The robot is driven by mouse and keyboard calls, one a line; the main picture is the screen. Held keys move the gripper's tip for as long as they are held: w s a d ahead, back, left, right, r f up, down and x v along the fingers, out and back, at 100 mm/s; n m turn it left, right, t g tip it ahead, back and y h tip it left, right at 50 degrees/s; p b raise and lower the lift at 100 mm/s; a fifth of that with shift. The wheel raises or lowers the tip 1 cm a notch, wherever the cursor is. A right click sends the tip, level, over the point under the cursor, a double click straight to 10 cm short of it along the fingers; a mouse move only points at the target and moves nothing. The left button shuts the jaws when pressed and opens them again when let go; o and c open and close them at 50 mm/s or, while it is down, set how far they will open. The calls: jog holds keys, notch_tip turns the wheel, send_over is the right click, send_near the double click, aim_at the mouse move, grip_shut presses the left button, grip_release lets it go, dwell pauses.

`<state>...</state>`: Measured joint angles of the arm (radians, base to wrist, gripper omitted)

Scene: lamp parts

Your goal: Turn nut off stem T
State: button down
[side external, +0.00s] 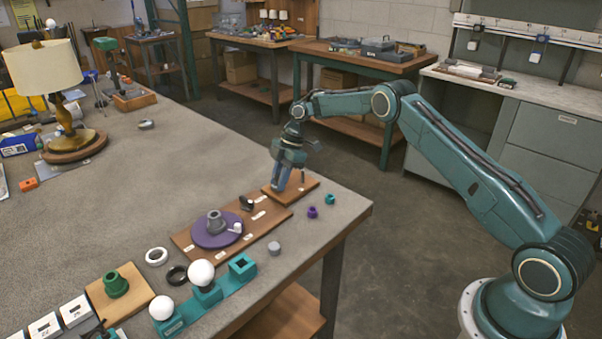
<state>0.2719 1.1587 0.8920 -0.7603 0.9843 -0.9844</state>
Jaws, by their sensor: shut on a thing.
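My gripper (279,186) points down over the left part of a small wooden board (312,184) near the table's right corner. Its blue-grey fingers are shut on the nut, low at the board; the fingers hide the nut and the stem under them. A thin dark upright stem (302,178) stands on the same board, right of my gripper. I cannot read any letter on the board. A purple nut-like piece (313,212) and a teal one (330,199) lie loose on the table in front of the board.
A longer wooden board (185,242) carries a purple disc (205,234) with a grey fitting and a small black part (246,203). A teal holder (243,267) with white bulbs stands in front. A lamp (62,110) stands far left. The table middle is clear.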

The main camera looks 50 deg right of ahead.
jog(key=c, duration=1.3)
grip_release()
jog(key=shift+m, duration=0.3)
jog(key=m, duration=0.1)
jog(key=m+t, duration=0.1)
jog(key=m, duration=0.2)
jog(key=shift+s+a+t+h, duration=0.2)
jog(key=shift+s+t+h, duration=0.1)
jog(key=shift+t, duration=0.1)
jog(key=shift+m+t+h, duration=0.3)
jog(key=shift+m+h, duration=0.1)
jog(key=shift+m, duration=0.8)
jog(key=shift+s+a+m, duration=0.1)
jog(key=shift+m, duration=0.5)
jog(key=m+h, duration=0.1)
jog(key=m, duration=0.1)
jog(key=m+t+h, duration=0.1)
jog(key=m, duration=0.2)
jog(key=shift+s+a+m, duration=0.1)
jog(key=shift+a+m, duration=0.1)
jog(key=shift+m, duration=0.1)
